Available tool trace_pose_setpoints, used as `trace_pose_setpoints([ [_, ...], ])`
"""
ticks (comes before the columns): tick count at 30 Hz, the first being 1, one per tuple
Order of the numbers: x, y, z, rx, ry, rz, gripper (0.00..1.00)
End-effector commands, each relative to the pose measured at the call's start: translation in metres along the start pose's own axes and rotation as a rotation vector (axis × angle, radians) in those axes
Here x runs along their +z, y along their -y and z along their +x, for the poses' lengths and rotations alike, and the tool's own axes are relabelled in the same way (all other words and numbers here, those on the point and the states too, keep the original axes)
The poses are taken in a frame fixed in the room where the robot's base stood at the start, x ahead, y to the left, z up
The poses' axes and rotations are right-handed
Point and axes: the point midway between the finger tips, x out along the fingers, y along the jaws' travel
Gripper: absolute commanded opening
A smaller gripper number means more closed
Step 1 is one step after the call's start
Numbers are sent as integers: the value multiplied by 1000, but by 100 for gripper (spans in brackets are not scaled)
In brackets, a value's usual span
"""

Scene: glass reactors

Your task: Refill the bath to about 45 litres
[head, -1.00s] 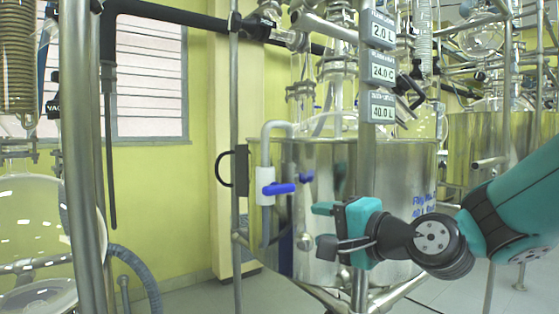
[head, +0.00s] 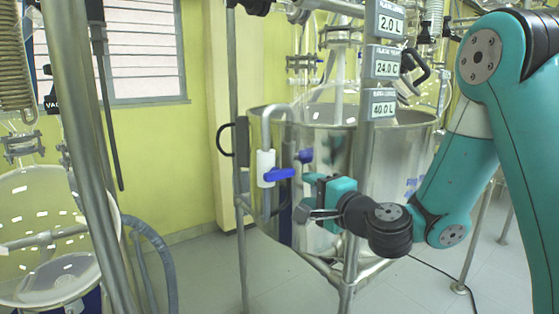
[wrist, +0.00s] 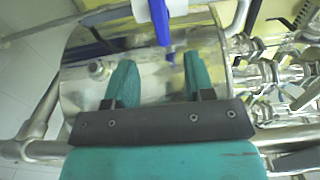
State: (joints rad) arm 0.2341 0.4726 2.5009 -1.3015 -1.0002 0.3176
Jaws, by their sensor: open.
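The bath is a large shiny steel vessel (head: 395,150) in the middle of the head view. A bent fill pipe with a white valve body (head: 265,168) hangs at its left front, with a blue lever handle (head: 280,174) lying sideways. The lowest display (head: 383,108) reads 40.0 L. My gripper (head: 308,200) is just below and to the right of the blue handle, in front of the bath wall. In the wrist view my gripper (wrist: 157,82) has its fingers apart and empty, with the blue handle (wrist: 160,22) beyond them, between their lines.
A steel post (head: 358,190) carrying the displays stands close to my gripper. A round glass vessel (head: 55,230) and a grey hose (head: 150,240) are at the left. Glassware stands above the bath.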

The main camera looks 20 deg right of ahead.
Motion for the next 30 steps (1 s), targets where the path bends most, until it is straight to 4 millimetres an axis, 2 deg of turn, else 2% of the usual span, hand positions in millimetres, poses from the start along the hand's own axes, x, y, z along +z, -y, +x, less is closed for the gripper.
trace_pose_setpoints([
  [1, 0, 8, 12, 1, 3, 0, 49],
  [6, 1, 8, 48, 1, 4, -2, 49],
  [15, 1, 6, 98, 0, 3, -2, 49],
  [21, 1, 2, 113, -1, 2, -2, 49],
  [30, 0, 0, 116, -1, 1, -1, 49],
])
